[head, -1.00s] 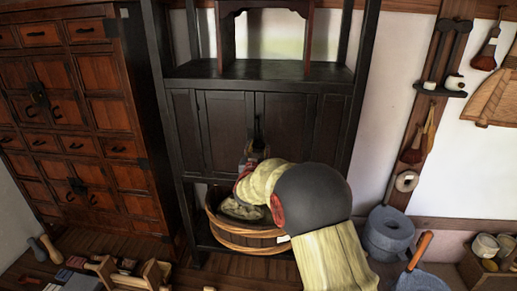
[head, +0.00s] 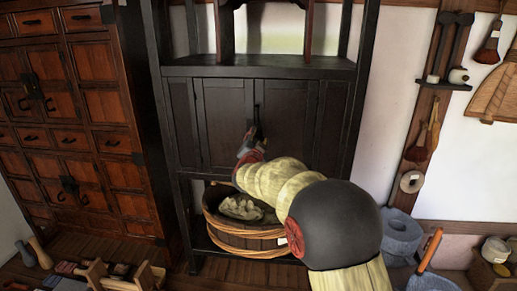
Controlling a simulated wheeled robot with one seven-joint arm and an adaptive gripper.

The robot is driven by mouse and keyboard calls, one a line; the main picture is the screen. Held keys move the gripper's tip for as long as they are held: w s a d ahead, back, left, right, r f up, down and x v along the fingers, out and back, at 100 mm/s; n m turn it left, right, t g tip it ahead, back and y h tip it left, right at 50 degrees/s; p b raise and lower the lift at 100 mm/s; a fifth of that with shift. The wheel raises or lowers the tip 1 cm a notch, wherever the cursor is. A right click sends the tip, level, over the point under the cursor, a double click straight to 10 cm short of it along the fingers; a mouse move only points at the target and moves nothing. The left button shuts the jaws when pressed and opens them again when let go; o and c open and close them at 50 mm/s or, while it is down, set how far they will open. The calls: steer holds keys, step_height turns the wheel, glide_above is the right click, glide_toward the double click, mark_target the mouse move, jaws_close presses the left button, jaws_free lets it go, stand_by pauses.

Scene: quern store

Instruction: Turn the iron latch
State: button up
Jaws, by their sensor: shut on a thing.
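The iron latch (head: 257,110) is a small dark upright piece at the seam between the two doors of the black cabinet (head: 222,118). My gripper (head: 255,131) is at the lower part of the latch, shut on it. My arm comes in from the lower right and hides part of the doors below the latch. The fingertips are small and dark against the doors, so the exact grip is hard to see. Both cabinet doors look closed.
A wooden tub (head: 245,240) with pale contents stands on the shelf below the doors, close under my arm. A brown drawer chest (head: 85,130) stands at left. Grey stone querns (head: 400,238) stand at right. Small wooden items lie on the floor at lower left.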

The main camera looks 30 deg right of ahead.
steer(key=m+b, duration=0.3)
steer(key=b, duration=0.1)
steer(key=m+b, duration=0.2)
steer(key=shift+f+m, duration=0.3)
steer(key=m+b, duration=0.3)
steer(key=m, duration=0.1)
steer(key=shift+b, duration=0.4)
steer(key=shift+r+m, duration=0.1)
steer(key=shift+m, duration=0.3)
steer(key=o, duration=1.2)
steer(key=shift+s, duration=0.1)
steer(key=v, duration=1.1)
steer(key=shift+s+a, duration=0.25)
steer(key=shift+s, duration=0.05)
